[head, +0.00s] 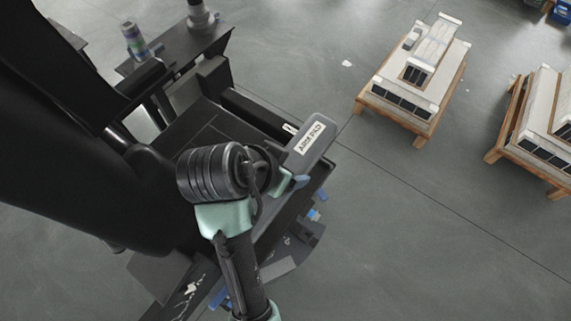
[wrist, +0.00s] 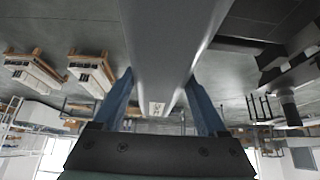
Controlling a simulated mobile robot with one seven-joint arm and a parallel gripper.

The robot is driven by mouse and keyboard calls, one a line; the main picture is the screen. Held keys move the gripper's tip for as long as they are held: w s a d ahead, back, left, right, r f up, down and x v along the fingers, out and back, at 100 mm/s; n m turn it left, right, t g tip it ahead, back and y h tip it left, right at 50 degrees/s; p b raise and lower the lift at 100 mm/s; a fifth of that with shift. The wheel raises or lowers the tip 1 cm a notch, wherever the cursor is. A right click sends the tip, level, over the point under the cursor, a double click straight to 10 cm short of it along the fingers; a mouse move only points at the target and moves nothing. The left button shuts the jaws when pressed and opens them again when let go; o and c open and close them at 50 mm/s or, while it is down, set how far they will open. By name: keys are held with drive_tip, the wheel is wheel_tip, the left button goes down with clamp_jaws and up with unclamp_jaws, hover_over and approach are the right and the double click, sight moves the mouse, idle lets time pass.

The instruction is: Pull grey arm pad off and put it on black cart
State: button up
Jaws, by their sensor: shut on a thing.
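The grey arm pad (head: 322,138), a long bar with a white "ARM PAD" label, is right of centre in the head view, over the edge of a dark frame. My gripper (head: 292,178) is at its near end. In the wrist view the grey pad (wrist: 165,35) runs between the two blue fingers of my gripper (wrist: 160,80), which is shut on it. My wrist hides the pad's near end in the head view, and I cannot tell whether the pad is still attached. A black cart-like top (head: 200,48) is at the upper left.
A spray can (head: 134,41) and a grey conical item (head: 200,18) stand on the black top. Wooden pallets with pale units (head: 415,75) (head: 550,125) stand at the right. Open grey floor (head: 430,220) lies right of the dark frame.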

sight(291, 160)
drive_tip(key=shift+r+p, duration=1.6)
drive_tip(key=shift+r, duration=0.15)
